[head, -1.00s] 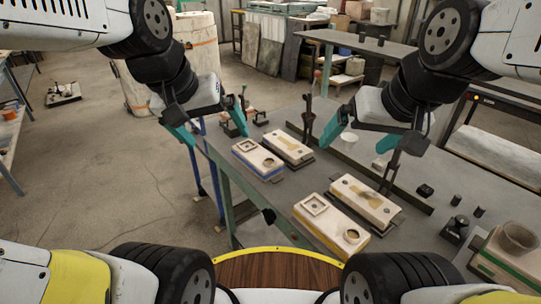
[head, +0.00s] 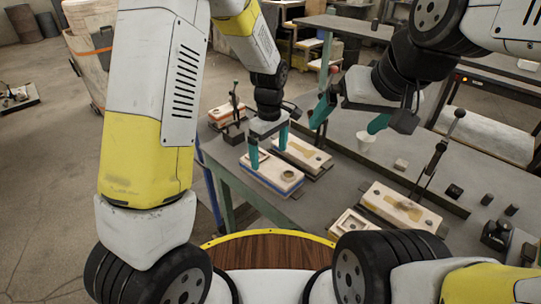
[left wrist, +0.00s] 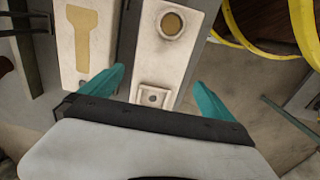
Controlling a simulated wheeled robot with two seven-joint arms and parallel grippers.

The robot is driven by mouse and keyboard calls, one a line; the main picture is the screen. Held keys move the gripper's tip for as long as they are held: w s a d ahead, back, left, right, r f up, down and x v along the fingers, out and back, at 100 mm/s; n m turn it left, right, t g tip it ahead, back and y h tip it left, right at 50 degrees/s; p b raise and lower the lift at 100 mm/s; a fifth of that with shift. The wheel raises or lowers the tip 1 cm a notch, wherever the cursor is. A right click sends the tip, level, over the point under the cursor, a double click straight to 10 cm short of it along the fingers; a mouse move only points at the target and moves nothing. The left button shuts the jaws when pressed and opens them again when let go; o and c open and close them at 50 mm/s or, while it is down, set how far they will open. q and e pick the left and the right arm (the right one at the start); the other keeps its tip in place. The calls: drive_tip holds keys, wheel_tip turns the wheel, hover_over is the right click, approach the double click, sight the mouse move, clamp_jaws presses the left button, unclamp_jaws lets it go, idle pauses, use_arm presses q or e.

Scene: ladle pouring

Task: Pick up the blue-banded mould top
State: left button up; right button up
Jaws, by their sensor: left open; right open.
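The blue-banded mould top (head: 277,178) is a pale block with a blue band, lying on the table at the near left. In the left wrist view its top face (left wrist: 172,58) shows a round hole and a square recess. My left gripper (head: 268,158) is open over it, pointing down. In the left wrist view the open fingers (left wrist: 153,94) lie to either side of the block's square-recess end, and nothing is held. I cannot tell their exact height above the table. My right gripper (head: 350,116) is open and empty, above the table further right.
A pale mould half (head: 305,157) with a tan cavity lies close beside the blue-banded top. Another cavity half (head: 403,207) and a second mould top (head: 352,228) lie nearer. A white cup (head: 365,141) and an upright black-handled tool (head: 437,155) stand on the table (head: 335,197).

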sight(271, 166)
use_arm(q)
drive_tip(key=f, duration=0.6)
drive_tip(key=shift+d+f, duration=0.2)
drive_tip(key=shift+f, duration=0.2)
drive_tip(key=c, duration=2)
drive_tip(key=shift+r, duration=0.2)
wheel_tip(271, 166, up, 10)
drive_tip(key=shift+f, duration=0.15)
drive_tip(key=shift+d, duration=0.1)
